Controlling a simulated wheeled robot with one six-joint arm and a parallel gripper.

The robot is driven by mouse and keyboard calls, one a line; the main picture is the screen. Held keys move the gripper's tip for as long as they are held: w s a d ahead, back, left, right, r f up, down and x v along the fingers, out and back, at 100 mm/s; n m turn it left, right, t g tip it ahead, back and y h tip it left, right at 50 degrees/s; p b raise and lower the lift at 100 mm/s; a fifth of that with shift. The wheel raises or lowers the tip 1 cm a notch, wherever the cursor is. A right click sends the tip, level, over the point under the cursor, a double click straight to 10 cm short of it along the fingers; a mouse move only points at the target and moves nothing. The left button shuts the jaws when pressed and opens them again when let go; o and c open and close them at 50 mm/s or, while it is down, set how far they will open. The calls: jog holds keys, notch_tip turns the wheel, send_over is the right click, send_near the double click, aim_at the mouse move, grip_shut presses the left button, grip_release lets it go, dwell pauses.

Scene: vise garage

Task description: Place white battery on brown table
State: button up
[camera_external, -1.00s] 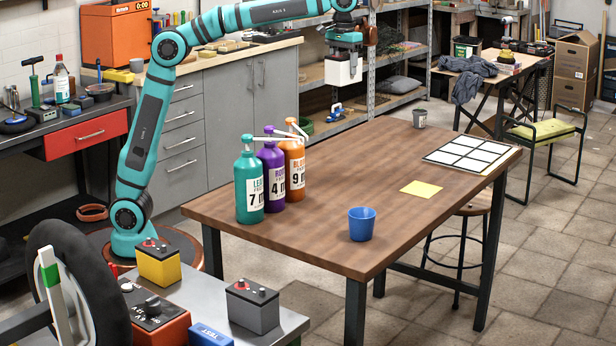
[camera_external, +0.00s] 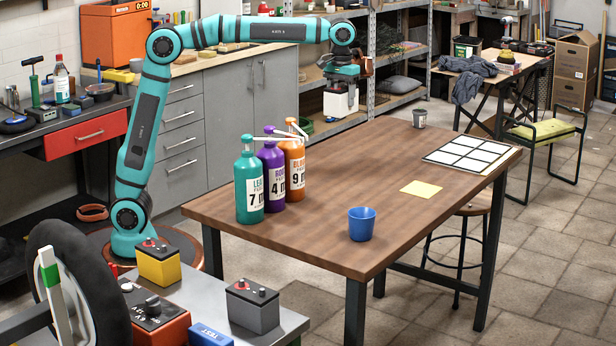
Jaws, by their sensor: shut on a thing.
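My gripper (camera_external: 341,84) points down and is shut on the white battery (camera_external: 340,103), a white block with a dark top. The battery hangs in the air above and behind the far left part of the brown table (camera_external: 330,225). It appears apart from the table top. The finger contact is too small to see clearly.
Three bottles, teal (camera_external: 249,188), purple (camera_external: 270,176) and orange (camera_external: 294,168), stand at the table's left. A blue cup (camera_external: 361,223), yellow sheet (camera_external: 421,189), white grid (camera_external: 470,155) and grey cup (camera_external: 419,118) are also on it. The table's middle is clear.

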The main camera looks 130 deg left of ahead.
aim_at(341, 109)
notch_tip(341, 109, down, 16)
jog(key=shift+f, duration=0.25)
dwell(0.7)
jog(key=shift+f, duration=0.1)
jog(key=o, duration=1.8)
jog(key=shift+c, duration=0.2)
notch_tip(341, 109, up, 12)
